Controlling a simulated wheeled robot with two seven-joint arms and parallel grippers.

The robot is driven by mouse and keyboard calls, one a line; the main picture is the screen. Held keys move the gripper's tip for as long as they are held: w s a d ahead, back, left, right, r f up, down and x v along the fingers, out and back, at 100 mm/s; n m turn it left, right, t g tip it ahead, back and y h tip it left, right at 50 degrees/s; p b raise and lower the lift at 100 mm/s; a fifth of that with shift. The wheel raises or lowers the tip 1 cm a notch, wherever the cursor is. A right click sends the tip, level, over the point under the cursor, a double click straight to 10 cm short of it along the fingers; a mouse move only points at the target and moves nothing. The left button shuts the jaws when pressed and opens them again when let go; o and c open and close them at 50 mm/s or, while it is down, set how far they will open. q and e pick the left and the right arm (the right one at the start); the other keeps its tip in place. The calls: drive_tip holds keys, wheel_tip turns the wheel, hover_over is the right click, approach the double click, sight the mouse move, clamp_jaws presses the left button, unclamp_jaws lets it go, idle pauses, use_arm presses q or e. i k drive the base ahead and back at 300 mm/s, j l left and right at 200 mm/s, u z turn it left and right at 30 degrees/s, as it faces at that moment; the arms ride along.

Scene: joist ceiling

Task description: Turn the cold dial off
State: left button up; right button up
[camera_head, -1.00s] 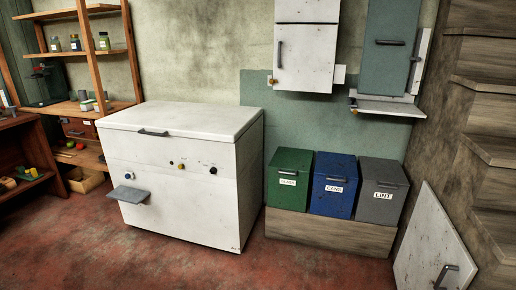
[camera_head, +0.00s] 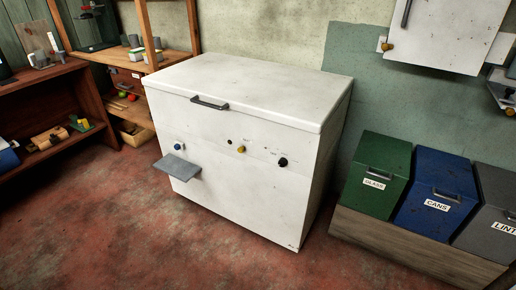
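A white chest freezer (camera_head: 240,165) stands in the middle of the head view with its lid down. Its front carries a black dial (camera_head: 283,162) at the right, with small markings to its left that are too small to read. A yellow knob (camera_head: 241,149) and a small dark button sit left of the black dial, and a blue knob (camera_head: 178,146) is at the far left. I cannot tell which way the black dial is set. Neither of my grippers shows.
A grey shelf flap (camera_head: 177,167) juts from the freezer's lower left front. Green (camera_head: 376,178), blue (camera_head: 438,192) and grey (camera_head: 487,212) bins stand in a wooden box (camera_head: 400,240) at the right. Wooden shelves (camera_head: 50,105) are at the left. The red floor in front is clear.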

sight(283, 162)
drive_tip(key=i+j+z, duration=0.15)
drive_tip(key=i, duration=0.4)
drive_tip(key=i+j+z, duration=0.15)
drive_tip(key=i, duration=0.45)
drive_tip(key=i+j+z, duration=0.1)
drive_tip(key=j, duration=0.65)
drive_tip(key=j+z, duration=0.15)
drive_tip(key=j, duration=0.65)
drive_tip(key=k+j, duration=0.1)
drive_tip(key=i, duration=0.3)
